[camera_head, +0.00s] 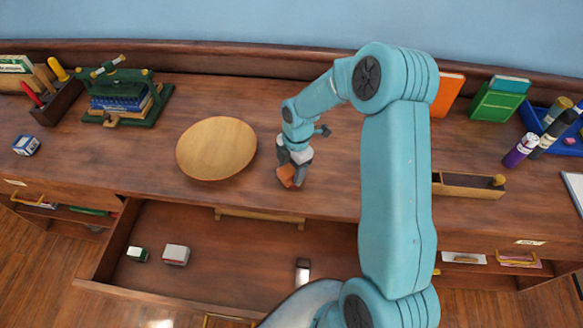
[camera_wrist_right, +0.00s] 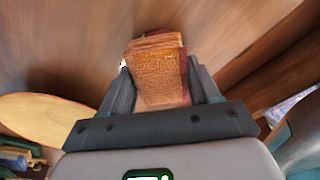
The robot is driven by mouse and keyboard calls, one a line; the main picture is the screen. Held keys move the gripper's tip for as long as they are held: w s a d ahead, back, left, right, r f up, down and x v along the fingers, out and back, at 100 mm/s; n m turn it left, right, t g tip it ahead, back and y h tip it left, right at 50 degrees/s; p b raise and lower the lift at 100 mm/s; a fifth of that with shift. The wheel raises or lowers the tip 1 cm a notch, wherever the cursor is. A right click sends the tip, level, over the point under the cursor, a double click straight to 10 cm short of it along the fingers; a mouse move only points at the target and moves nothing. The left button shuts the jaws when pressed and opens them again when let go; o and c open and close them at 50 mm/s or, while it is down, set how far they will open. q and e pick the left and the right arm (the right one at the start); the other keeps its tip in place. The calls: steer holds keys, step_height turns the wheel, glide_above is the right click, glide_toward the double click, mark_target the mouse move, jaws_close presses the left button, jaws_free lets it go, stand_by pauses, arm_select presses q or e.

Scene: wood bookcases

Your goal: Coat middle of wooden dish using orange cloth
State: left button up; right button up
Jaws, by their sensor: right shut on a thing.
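The wooden dish (camera_head: 216,148) is a round, pale, shallow dish on the wooden counter, left of centre in the head view. Part of it shows at the left edge of the wrist view (camera_wrist_right: 45,118). My right gripper (camera_head: 289,172) is to the right of the dish, apart from it. It is shut on the orange cloth (camera_head: 287,176), which looks like a folded, textured bundle between the fingers in the wrist view (camera_wrist_right: 158,75). Whether the cloth touches the counter cannot be told. My left gripper is not in view.
An open drawer (camera_head: 230,250) below the counter's front edge holds a few small boxes. A green press (camera_head: 125,95) and a tool box (camera_head: 58,100) stand at the left. An open wooden box (camera_head: 468,187) and bottles (camera_head: 521,150) are at the right. The counter around the dish is clear.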

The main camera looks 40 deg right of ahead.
mark_target(292, 168)
stand_by(0.3)
steer(key=shift+r+p, duration=2.4)
steer(key=shift+r, duration=1.15)
steer(key=shift+f, duration=0.1)
